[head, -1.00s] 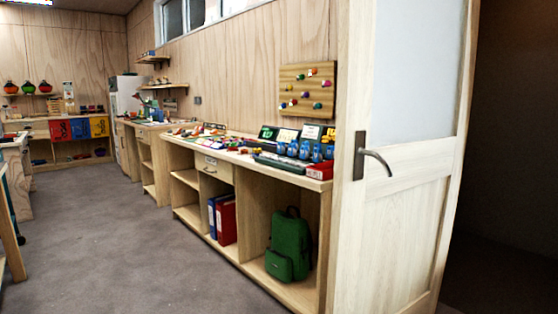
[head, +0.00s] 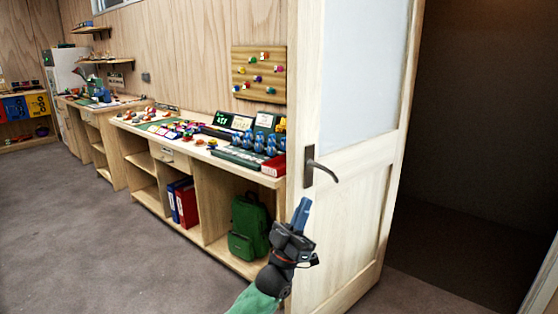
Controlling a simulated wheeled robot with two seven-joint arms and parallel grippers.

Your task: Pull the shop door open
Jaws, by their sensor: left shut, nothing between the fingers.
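The shop door (head: 345,225) is pale wood with a frosted pane (head: 355,80). It stands swung open, with a dark opening to its right. Its dark lever handle (head: 322,171) is on the left side of the leaf and points right. My left gripper (head: 302,208) reaches up from the bottom, its blue fingers shut and empty. It is just below and left of the handle in the picture, apart from it, and overlaps the door's near edge. I cannot tell whether it touches that edge. My right gripper is not in view.
A long wooden counter (head: 276,181) with climbing gear runs along the wall left of the door. A green backpack (head: 249,228) and red binder (head: 187,206) sit in its lower shelves. The grey floor (head: 80,240) at left is clear. A pale post (head: 545,285) edges the opening at lower right.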

